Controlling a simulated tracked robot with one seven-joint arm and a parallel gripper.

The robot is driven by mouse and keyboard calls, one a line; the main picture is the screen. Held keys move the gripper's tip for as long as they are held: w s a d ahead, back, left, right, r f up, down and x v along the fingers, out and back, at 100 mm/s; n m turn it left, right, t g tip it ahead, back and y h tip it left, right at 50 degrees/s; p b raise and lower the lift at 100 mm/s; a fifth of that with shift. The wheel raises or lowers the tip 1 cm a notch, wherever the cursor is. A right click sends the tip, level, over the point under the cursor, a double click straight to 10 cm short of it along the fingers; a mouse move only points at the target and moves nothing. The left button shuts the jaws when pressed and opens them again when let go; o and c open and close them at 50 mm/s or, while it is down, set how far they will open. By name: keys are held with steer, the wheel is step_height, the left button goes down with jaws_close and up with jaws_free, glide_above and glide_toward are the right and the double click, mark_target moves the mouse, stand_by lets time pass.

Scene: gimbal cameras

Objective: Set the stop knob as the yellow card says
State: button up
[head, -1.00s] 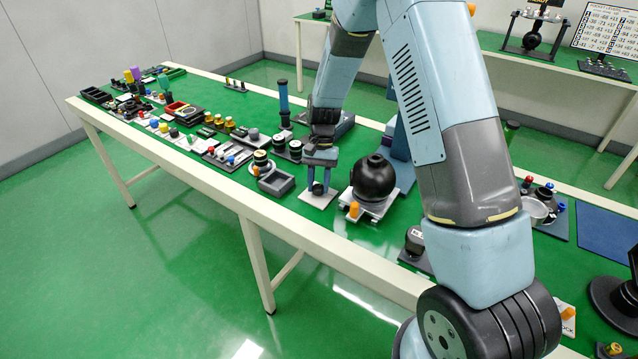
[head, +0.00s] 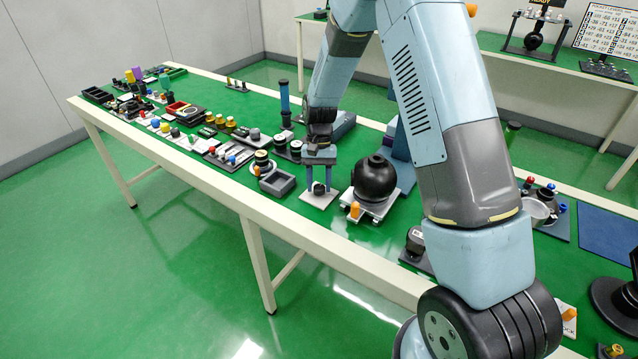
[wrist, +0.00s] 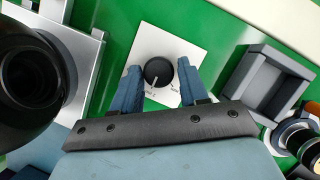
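The black round knob (wrist: 158,71), with a pale pointer line, sits on a small white plate (wrist: 148,38) with small dark markings, too small to read. In the wrist view the pointer line runs toward the lower left edge of the knob. My gripper (wrist: 159,69) is open, with one blue finger on each side of the knob and nothing held. In the head view my gripper (head: 319,187) stands pointing down over the white plate (head: 312,202), with the dark knob (head: 319,188) between its fingers. I cannot make out the yellow card.
A black ball on a silver stand (head: 375,180) is close on the right. A grey open tray (head: 277,182) lies close on the left. Several small devices crowd the left of the green table. The table's front edge is near.

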steer(key=shift+o, duration=1.4)
steer(key=shift+s, duration=0.1)
steer(key=v, duration=1.3)
steer(key=shift+w+r, duration=0.25)
